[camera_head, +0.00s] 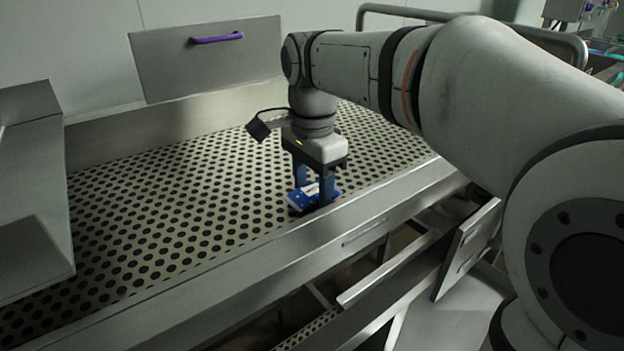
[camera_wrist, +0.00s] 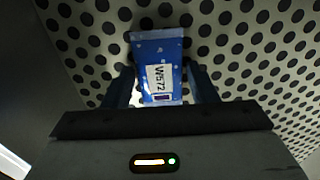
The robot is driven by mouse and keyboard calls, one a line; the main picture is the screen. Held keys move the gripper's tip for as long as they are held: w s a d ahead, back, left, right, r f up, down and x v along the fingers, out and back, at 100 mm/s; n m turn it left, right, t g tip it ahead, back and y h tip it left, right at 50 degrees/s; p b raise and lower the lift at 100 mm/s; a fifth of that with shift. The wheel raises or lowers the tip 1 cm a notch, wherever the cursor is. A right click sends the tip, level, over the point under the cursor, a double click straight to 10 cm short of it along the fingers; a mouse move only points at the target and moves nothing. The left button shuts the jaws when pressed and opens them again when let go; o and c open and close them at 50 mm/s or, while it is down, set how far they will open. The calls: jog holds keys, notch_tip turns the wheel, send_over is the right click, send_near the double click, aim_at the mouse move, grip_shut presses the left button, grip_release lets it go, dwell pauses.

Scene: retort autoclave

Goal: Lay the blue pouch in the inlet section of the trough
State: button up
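The blue pouch (camera_head: 299,201) lies on the perforated floor of the trough (camera_head: 190,205), near its front wall.
A steel panel with a purple handle (camera_head: 216,38) stands at the back wall. A bent steel hood (camera_head: 30,185) covers the left end. The trough's front wall (camera_head: 270,285) runs close to my gripper. The perforated floor left of the pouch is clear.

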aim_at(312, 189)
jog(key=shift+o, duration=1.4)
jog(key=shift+r, duration=0.1)
notch_tip(312, 189, up, 12)
jog(key=p, duration=0.1)
